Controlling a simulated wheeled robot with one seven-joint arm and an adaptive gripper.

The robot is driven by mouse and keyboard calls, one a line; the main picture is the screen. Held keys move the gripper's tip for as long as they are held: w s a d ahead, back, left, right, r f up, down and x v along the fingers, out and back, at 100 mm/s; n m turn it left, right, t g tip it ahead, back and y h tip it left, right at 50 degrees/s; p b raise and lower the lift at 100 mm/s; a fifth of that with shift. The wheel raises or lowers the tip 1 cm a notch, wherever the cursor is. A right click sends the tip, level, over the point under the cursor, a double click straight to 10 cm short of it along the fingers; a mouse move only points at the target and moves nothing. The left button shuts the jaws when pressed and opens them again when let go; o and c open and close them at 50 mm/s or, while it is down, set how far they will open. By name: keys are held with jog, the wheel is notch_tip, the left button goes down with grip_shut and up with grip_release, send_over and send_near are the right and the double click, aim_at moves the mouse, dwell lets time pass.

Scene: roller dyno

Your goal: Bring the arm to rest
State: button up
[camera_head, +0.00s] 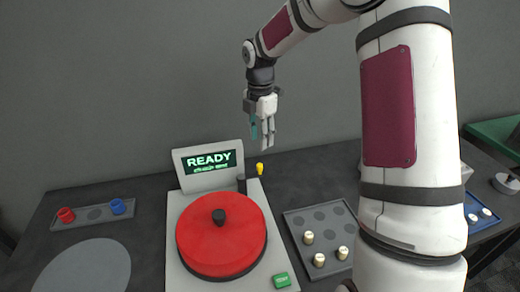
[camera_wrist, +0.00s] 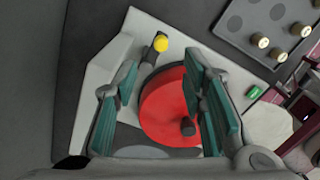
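My gripper (camera_head: 262,136) hangs in the air above and behind the roller dyno, pointing down and clear of everything. In the wrist view its two teal-padded fingers (camera_wrist: 162,72) stand apart with nothing between them, so it is open.
A tray (camera_head: 77,223) at left holds a red piece (camera_head: 66,215) and a blue piece (camera_head: 117,206). A round grey pad (camera_head: 84,268) lies in front of it. A grey tray (camera_head: 292,221) at right holds several cream-topped pegs. A blue tray (camera_head: 484,226) is partly behind my arm. The wall stands behind.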

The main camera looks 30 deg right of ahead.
jog(key=shift+r, duration=0.95)
jog(key=s+a+r+m+t+h, duration=0.1)
jog(key=s+a+r+m, duration=0.2)
jog(key=s+r+m, duration=0.3)
jog(key=s+a+r+m+t+h, duration=0.1)
jog(key=s+a+r+m, duration=0.3)
jog(key=s+r, duration=0.3)
jog(key=s+a+r+m+t+y, duration=0.1)
jog(key=s+a+m+t+y, duration=0.1)
jog(key=s+m, duration=0.9)
jog(key=s+a+t, duration=0.1)
jog(key=s, duration=0.4)
jog(key=shift+s+r+t, duration=0.2)
jog(key=shift+t, duration=0.1)
